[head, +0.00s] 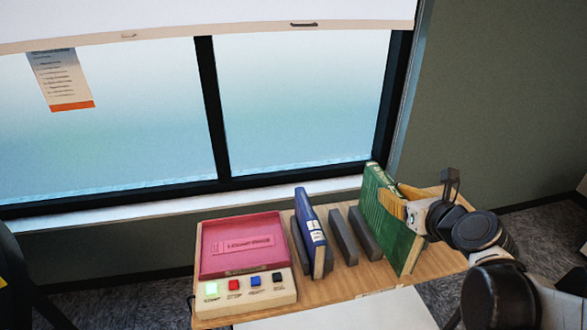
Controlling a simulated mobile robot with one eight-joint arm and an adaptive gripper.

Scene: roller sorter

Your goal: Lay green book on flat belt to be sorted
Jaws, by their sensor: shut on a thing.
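The green book (378,215) stands upright, slightly tilted, at the right end of a wooden table. My gripper (404,207) reaches in from the right and is shut on the green book near its upper right part. The gripper's fingers partly cover the book's right side. I cannot tell whether the book's bottom touches the table. No flat belt can be made out for sure in the head view.
A blue book (311,232) stands between dark grey dividers (343,237) left of the green book. A red tray (243,244) and a button box (246,292), its green button bright, occupy the table's left (335,285). A white surface (345,313) lies in front. A window is behind.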

